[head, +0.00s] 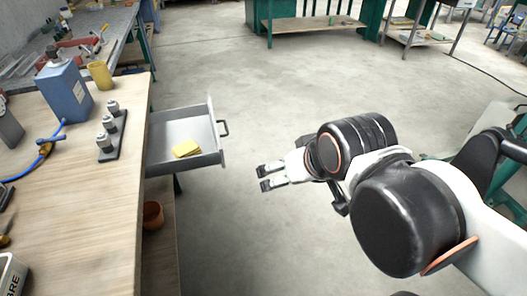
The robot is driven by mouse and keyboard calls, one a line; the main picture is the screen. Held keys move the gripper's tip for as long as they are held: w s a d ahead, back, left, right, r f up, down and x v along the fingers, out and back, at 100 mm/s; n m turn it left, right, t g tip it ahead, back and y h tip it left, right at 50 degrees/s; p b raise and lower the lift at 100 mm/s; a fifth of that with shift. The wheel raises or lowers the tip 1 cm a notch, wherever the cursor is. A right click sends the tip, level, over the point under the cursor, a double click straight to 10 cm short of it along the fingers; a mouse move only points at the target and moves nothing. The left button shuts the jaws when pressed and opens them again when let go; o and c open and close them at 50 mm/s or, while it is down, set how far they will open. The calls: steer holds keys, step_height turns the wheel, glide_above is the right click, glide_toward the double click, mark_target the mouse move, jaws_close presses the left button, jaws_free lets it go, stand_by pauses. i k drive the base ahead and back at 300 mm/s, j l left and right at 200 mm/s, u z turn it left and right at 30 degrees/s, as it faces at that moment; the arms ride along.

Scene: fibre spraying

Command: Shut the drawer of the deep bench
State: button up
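The deep bench (100,225) has a pale wooden top and fills the left of the head view. Its grey metal drawer (207,143) is pulled out from the bench's right side. A dark handle (224,128) is on the drawer's front, facing right. A yellow item (187,149) lies inside the drawer. My gripper (262,179) is to the right of the drawer and somewhat nearer the camera, pointing left. Its two fingers are apart with nothing visible between them. It does not touch the drawer or the handle.
On the bench top stand a blue canister (66,92), a yellow cup (100,75) and a dark rack with several fittings (112,135). A brown pot (153,214) is on the shelf below. The concrete floor (240,240) between bench and arm is clear.

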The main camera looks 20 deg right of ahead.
mark_target(168, 130)
steer(key=i+l+u, duration=0.2)
steer(key=l+u, duration=0.25)
steer(key=l, duration=0.3)
steer(key=l+u, duration=0.45)
steer(key=l, duration=0.3)
